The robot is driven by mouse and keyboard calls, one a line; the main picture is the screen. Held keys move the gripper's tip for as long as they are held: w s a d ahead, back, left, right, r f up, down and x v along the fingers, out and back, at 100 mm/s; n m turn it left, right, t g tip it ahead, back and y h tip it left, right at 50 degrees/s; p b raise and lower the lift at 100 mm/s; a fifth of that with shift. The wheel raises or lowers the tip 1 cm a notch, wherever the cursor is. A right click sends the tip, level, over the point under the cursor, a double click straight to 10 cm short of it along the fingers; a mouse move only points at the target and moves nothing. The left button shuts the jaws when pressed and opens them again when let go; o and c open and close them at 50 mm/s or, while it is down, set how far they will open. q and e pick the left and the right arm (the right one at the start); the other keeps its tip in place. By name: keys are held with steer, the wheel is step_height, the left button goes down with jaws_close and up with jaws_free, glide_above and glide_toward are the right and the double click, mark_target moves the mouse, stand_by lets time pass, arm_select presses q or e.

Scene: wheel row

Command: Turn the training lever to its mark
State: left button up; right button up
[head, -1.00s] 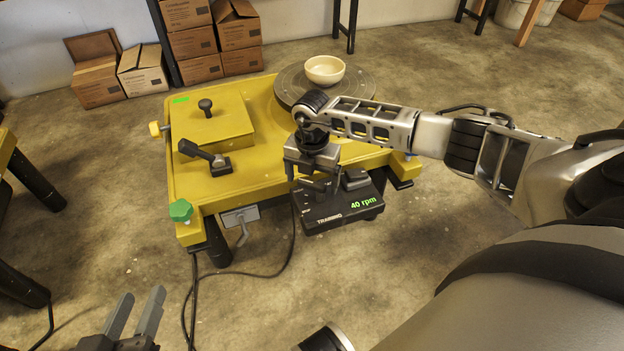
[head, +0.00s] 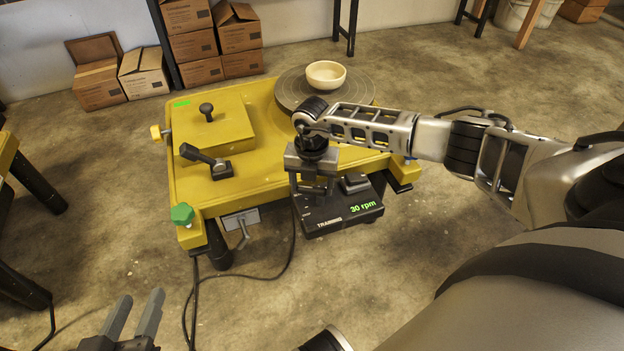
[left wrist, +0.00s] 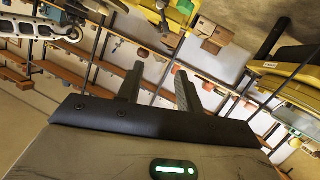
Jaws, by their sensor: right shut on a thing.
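The training box (head: 335,222) is a black unit marked TRAINING at the front right of the yellow wheel frame. Its green display (head: 362,206) reads 30 rpm. My right gripper (head: 313,190) points down over the left part of this box, shut on the training lever. The gripper hides most of the lever, and I cannot make out its mark. My left gripper (head: 135,314) is open and empty at the lower left, over the floor. Its two fingers stand apart in the left wrist view (left wrist: 158,84).
The yellow frame (head: 240,185) carries a grey wheel (head: 290,92) with a cream bowl (head: 326,74) on it. A black lever (head: 205,158) and a green knob (head: 182,213) are on its left side. A cable hangs in front. Cardboard boxes (head: 190,45) stand behind.

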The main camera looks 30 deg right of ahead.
steer(key=shift+s+r+n, duration=0.1)
steer(key=shift+r+n, duration=0.05)
steer(key=shift+n, duration=0.25)
steer(key=shift+s+a+n+p, duration=0.1)
steer(key=shift+n+p, duration=0.3)
steer(key=shift+n, duration=0.4)
steer(key=shift+s+a+n+p, duration=0.15)
steer(key=shift+n+p, duration=0.15)
steer(key=shift+n, duration=0.7)
arm_select(q)
steer(key=shift+w+a+f+g+y, duration=0.1)
steer(key=shift+a+f+g+y, duration=0.05)
steer(key=shift+f+g+y, duration=0.15)
steer(key=shift+w+a+f+g+y, duration=0.1)
steer(key=shift+a+f+g, duration=0.1)
steer(key=shift+f, duration=0.2)
arm_select(e)
steer(key=shift+s+n, duration=0.1)
steer(key=shift+n, duration=0.5)
arm_select(q)
steer(key=shift+s+f, duration=0.1)
steer(key=shift+f, duration=0.05)
arm_select(e)
steer(key=shift+n, duration=0.3)
arm_select(q)
steer(key=shift+s+f, duration=0.1)
arm_select(e)
steer(key=o, duration=1)
